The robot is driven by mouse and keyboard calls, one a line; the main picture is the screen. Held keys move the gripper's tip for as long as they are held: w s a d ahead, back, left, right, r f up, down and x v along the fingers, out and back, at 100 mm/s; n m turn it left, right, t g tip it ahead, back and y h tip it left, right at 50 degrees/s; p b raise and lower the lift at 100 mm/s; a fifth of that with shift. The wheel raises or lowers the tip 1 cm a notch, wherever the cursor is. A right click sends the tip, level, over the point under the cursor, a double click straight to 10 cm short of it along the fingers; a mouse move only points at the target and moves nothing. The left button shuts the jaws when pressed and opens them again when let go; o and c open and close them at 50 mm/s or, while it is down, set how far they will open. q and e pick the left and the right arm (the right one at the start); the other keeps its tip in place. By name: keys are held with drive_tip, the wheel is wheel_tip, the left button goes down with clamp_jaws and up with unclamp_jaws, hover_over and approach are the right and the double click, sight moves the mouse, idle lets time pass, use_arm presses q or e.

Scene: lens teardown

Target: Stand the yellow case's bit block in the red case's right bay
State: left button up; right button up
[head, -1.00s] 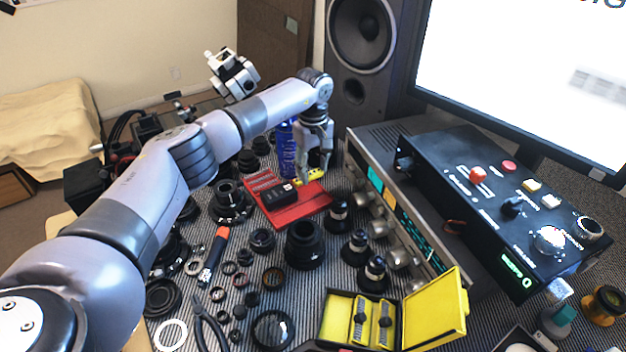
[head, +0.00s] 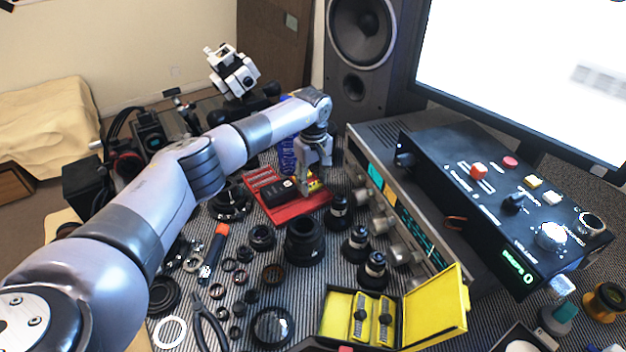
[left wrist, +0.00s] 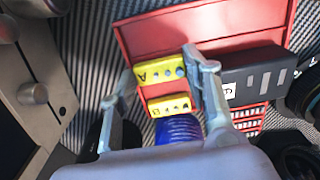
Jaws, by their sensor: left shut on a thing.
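The red case (head: 286,213) lies open on the striped mat; a black block (head: 278,194) sits in it at the left. My left gripper (head: 311,187) is over the case's right part, pointing down. It is shut on a yellow bit block (left wrist: 160,71) marked "A" with a row of dark dots, between the fingertips in the left wrist view. A second yellow piece (left wrist: 169,106) with dots shows beyond or below it; I cannot tell if they join. The fingers partly hide the bay, so contact with its floor is unclear. My right gripper is not in view.
A blue bottle (head: 287,158) stands behind the red case. Lens barrels, such as the large black one (head: 303,240), crowd the near side. The silver receiver (head: 375,190) stands close on the right. Little free mat shows around the case.

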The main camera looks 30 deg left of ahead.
sight(313, 183)
use_arm(q)
drive_tip(key=shift+f, duration=0.15)
drive_tip(key=o, duration=1)
drive_tip(key=shift+r+p, duration=0.3)
drive_tip(key=shift+r, duration=0.05)
drive_tip(key=shift+r+p, duration=0.45)
wheel_tip(313, 183, up, 12)
drive_tip(key=b, duration=0.1)
drive_tip(key=shift+f+b, duration=0.15)
drive_tip(key=shift+b, duration=0.2)
